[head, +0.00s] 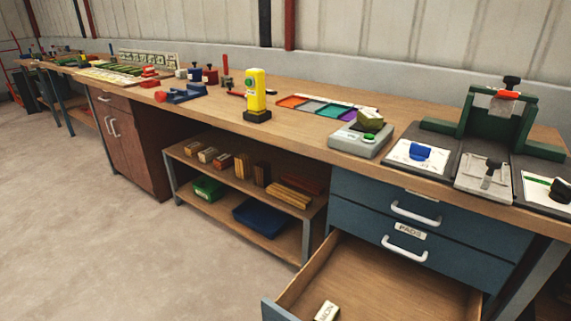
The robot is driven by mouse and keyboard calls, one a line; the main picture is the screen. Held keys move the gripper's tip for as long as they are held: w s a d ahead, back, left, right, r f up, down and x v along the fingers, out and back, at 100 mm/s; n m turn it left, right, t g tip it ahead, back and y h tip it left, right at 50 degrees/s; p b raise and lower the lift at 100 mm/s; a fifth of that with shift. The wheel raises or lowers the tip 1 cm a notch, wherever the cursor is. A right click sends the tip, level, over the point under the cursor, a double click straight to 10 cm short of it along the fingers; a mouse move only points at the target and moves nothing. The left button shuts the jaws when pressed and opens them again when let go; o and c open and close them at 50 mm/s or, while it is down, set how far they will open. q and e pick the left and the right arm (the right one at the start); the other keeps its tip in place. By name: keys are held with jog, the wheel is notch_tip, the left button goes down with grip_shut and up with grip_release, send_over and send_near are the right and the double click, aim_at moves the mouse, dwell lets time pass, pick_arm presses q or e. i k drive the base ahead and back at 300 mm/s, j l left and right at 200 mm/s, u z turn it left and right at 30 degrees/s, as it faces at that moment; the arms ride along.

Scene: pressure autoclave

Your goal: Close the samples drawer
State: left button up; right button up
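A blue drawer unit is built under the right end of the bench. Its lowest visible drawer (403,284) is pulled far out, showing a bare wooden inside. Its blue front (278,312) is cut off by the bottom edge, so I cannot see its label or handle. A small pale block (327,311) with dark lettering lies in it. Above it, a drawer labelled PADS (455,264) is shut, with a white handle. The top drawer (470,222) is also shut; its label is hard to read. No drawer in view legibly reads samples. Neither gripper is in view.
The wooden bench top (300,128) carries a yellow device (256,92), a grey scale (360,139) and a green press frame (495,115). An open shelf (235,180) with wooden blocks stands left of the drawers. The concrete floor (90,240) at left is clear.

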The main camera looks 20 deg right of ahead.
aim_at(369, 281)
jog(key=z, duration=1.25)
